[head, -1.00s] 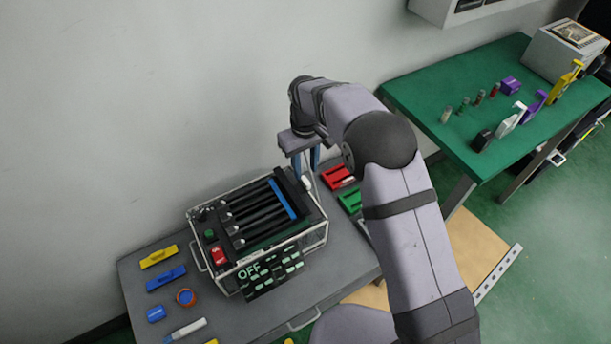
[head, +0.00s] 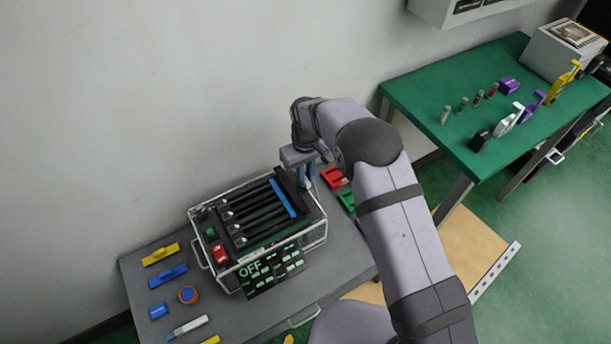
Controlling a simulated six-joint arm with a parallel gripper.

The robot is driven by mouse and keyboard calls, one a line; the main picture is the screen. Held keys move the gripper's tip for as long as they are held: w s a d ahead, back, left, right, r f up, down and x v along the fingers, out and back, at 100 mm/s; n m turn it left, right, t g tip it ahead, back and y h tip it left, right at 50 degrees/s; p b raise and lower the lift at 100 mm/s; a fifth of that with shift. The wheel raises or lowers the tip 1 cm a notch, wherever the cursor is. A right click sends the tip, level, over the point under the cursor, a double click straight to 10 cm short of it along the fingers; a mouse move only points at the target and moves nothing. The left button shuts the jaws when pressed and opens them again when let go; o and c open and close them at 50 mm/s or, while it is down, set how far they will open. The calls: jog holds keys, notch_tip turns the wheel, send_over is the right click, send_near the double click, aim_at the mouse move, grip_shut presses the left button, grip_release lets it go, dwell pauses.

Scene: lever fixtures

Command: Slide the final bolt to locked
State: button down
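The bolt fixture (head: 255,226) is a black box in a pale metal frame on the grey table. Several dark slide rails run across its top, with silver knobs near their left ends. My gripper (head: 306,180) points down at the fixture's back right corner, by the right end of the rails. Its blue-grey fingers are partly hidden by my wrist, and whether they touch anything is unclear.
A red button (head: 220,254) and a green button (head: 210,233) are at the fixture's left side. Red (head: 334,177) and green (head: 347,201) blocks lie close to the right of my gripper. Yellow and blue pieces lie at the table's left. A green table (head: 440,95) stands at the right.

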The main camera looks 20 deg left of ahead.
aim_at(289, 188)
jog(key=shift+s+a+b, duration=0.3)
jog(key=shift+s+a, duration=1.6)
jog(key=c, duration=1.8)
grip_release()
jog(key=shift+s+a, duration=0.1)
jog(key=shift+o, duration=0.2)
jog(key=shift+r, duration=0.55)
jog(key=shift+r+b, duration=0.95)
jog(key=shift+r, duration=2.2)
